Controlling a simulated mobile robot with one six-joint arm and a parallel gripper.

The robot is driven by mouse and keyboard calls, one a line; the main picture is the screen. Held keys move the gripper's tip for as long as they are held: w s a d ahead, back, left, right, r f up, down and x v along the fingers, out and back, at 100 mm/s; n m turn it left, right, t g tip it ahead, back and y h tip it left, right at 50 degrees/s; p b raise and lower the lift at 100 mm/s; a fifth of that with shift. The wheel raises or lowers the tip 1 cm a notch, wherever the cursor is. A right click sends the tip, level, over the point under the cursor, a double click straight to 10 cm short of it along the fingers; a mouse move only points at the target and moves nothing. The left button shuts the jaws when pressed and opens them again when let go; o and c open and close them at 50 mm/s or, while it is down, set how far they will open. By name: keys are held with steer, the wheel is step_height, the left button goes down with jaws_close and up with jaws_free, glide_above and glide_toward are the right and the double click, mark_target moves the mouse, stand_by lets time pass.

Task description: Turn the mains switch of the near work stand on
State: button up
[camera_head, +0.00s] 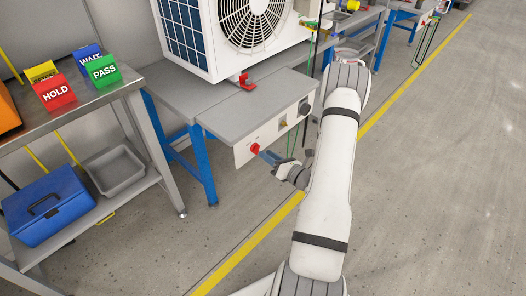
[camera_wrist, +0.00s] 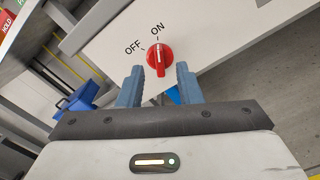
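The mains switch is a red rotary knob (camera_head: 254,148) on the light front panel (camera_head: 243,155) of the near work stand. In the wrist view the red knob (camera_wrist: 160,58) has OFF printed to its upper left and ON above it. Its handle and pale mark stand nearly upright in the picture, appearing to line up with ON. My gripper (camera_wrist: 159,68) is open, its two blue-grey fingers pointing at the knob, with a gap visible on each side. In the head view my gripper (camera_head: 262,154) is right at the knob; contact cannot be told.
A white outdoor unit with a fan (camera_head: 250,22) stands on the work stand. Left is a metal table with a red HOLD sign (camera_head: 55,93) and a green PASS sign (camera_head: 103,71); a blue toolbox (camera_head: 47,204) and grey tray (camera_head: 115,172) sit below. Floor at right is clear.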

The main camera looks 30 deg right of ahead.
steer(key=v, duration=0.4)
steer(key=shift+s+p, duration=0.2)
steer(key=shift+p, duration=0.1)
steer(key=s+a+r+n+g+y+p, duration=0.35)
steer(key=a+r+n+g+p, duration=0.25)
steer(key=a+r+n+g, duration=0.6)
steer(key=s+a+r+n+g+y+p, duration=0.35)
steer(key=a+r+n+p, duration=0.4)
steer(key=r, duration=0.85)
steer(key=s+r+n+h+p, duration=0.5)
steer(key=r+n, duration=0.4)
steer(key=r, duration=0.2)
steer(key=s+r+n+t+h+p, duration=0.1)
steer(key=s+r+n+h+p, duration=0.5)
steer(key=r, duration=0.5)
steer(key=n+h, duration=0.2)
steer(key=n, duration=0.1)
steer(key=shift+s+n, duration=0.2)
steer(key=shift+n, duration=0.15)
